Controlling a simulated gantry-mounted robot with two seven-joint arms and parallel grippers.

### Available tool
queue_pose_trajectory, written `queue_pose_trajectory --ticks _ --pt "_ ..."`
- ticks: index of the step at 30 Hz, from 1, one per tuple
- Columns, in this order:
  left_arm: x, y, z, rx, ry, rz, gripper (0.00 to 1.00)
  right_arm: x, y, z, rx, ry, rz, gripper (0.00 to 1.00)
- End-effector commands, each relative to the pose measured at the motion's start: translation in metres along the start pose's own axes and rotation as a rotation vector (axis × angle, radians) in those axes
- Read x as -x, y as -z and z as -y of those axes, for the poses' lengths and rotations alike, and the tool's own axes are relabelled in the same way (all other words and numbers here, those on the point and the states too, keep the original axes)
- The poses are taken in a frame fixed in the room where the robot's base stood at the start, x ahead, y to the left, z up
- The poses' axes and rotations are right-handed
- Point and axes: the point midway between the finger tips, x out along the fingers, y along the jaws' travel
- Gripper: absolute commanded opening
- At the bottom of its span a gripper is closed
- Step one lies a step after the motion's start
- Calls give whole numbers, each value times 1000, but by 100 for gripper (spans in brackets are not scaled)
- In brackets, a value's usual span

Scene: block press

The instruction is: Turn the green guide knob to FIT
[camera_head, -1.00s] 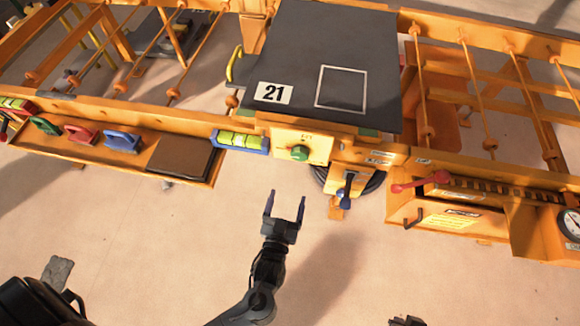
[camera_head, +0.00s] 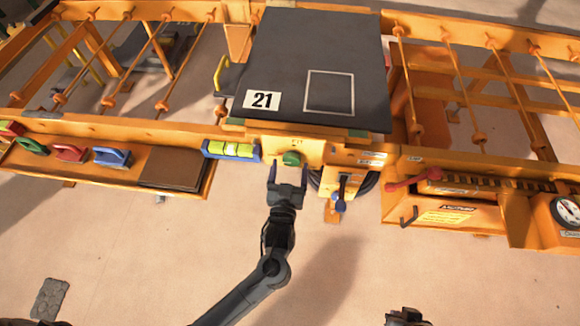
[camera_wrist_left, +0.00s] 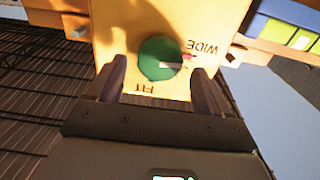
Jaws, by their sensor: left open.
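The green guide knob (camera_head: 291,158) sits on the yellow front plate (camera_head: 311,152) below the dark press top. In the left wrist view the round knob (camera_wrist_left: 158,57) has a pale mark on its right side, with a small red mark beside it, on the side of the word WIDE. The word FIT is printed below the knob, upside down in that view. My left gripper (camera_head: 288,172) is open, its fingers on either side of the knob, with a gap to it on both sides. I cannot tell whether the fingertips reach past its face. A dark part (camera_head: 405,317) at the bottom edge may be my right gripper.
A level with a yellow-green vial (camera_head: 231,150) is left of the knob. A blue-handled lever (camera_head: 340,196) and a red-handled lever (camera_head: 408,184) are to its right. The dark plate marked 21 (camera_head: 290,60) overhangs above.

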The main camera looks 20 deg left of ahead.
Motion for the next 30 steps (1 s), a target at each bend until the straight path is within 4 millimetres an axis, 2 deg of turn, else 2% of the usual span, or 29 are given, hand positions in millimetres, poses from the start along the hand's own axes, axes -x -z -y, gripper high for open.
queue_pose_trajectory --ticks 6,16,26,30 --pt "-14 0 0 0 0 0 80 -5 -2 0 1 -1 0 0" --pt "-16 0 0 0 0 1 79 -5 -1 1 -3 2 -1 0" --pt "-16 0 0 0 0 1 28 -5 0 2 -9 7 -3 0" --pt "-16 1 0 -3 0 1 26 -4 0 2 -9 7 -3 0"
